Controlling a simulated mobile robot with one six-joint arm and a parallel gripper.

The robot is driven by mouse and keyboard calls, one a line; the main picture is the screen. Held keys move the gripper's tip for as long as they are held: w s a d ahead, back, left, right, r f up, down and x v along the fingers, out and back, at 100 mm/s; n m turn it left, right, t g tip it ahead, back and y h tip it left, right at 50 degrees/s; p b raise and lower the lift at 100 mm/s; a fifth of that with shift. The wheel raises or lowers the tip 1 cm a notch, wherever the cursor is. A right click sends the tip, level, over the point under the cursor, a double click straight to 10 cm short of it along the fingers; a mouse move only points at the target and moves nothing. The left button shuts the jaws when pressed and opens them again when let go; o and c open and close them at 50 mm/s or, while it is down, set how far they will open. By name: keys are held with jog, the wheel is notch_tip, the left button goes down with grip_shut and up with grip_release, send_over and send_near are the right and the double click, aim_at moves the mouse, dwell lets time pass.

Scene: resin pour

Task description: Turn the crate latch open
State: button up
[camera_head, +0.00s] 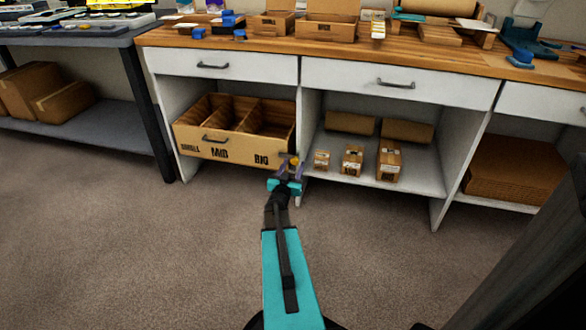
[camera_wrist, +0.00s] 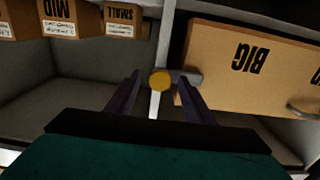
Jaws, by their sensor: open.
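The crate (camera_head: 222,147) is a wooden drawer-like box with dividers, a dark front handle and labels, in the left bay under the bench. The latch (camera_wrist: 160,80) has a round yellow knob on the white post and a grey bar (camera_wrist: 190,76) reaching sideways over the edge of the crate front marked BIG (camera_wrist: 245,70). The knob shows small in the head view (camera_head: 294,161). My gripper (camera_head: 286,170) is open, its two dark fingers pointing at the latch with the knob between their tips in the wrist view. I cannot tell whether they touch it.
Small cartons (camera_head: 352,160) stand on the shelf (camera_head: 418,176) right of the post. A wooden bench top (camera_head: 240,46) with drawers (camera_head: 395,80) is above. The floor (camera_head: 130,255) in front is clear.

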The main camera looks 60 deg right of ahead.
jog(key=shift+w+d, duration=0.1)
jog(key=shift+d, duration=0.3)
grip_shut()
jog(key=shift+a, duration=0.25)
jog(key=shift+d, duration=0.2)
